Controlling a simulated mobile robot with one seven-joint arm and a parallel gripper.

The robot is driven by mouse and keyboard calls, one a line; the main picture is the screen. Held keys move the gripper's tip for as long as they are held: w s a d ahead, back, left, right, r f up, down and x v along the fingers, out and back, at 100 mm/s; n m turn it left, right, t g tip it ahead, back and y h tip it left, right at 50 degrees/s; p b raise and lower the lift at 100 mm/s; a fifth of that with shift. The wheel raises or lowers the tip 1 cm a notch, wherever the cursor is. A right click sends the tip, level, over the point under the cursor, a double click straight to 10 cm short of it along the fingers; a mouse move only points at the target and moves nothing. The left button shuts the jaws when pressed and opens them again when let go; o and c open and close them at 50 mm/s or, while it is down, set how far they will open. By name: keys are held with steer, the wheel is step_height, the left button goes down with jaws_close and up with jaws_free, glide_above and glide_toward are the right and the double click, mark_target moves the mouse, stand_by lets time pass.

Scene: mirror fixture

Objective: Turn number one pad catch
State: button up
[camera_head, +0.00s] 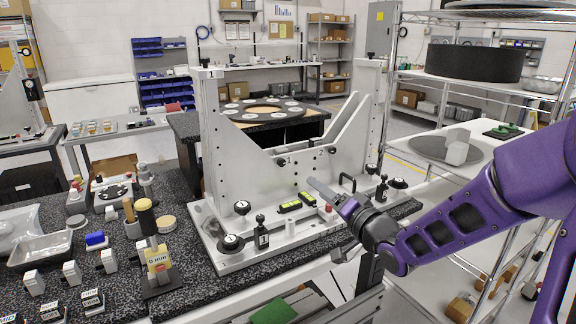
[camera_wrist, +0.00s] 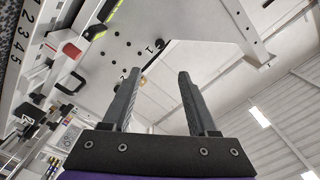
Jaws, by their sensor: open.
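The silver mirror fixture (camera_head: 270,170) stands on the bench, with a V-shaped cradle between two upright plates. My gripper (camera_head: 328,216) is at the fixture's front right, above the base edge.
Black knobs (camera_head: 242,207) and a labelled post (camera_head: 262,231) stand on the fixture's base. A yellow-and-black level (camera_head: 289,206) lies there too. A wire shelf (camera_head: 470,90) with dark discs is at right.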

mark_target(283, 163)
steer(key=b+x, duration=0.1)
steer(key=x, duration=1.5)
steer(key=shift+w+a, duration=0.15)
steer(key=shift+c, duration=0.2)
jaws_close()
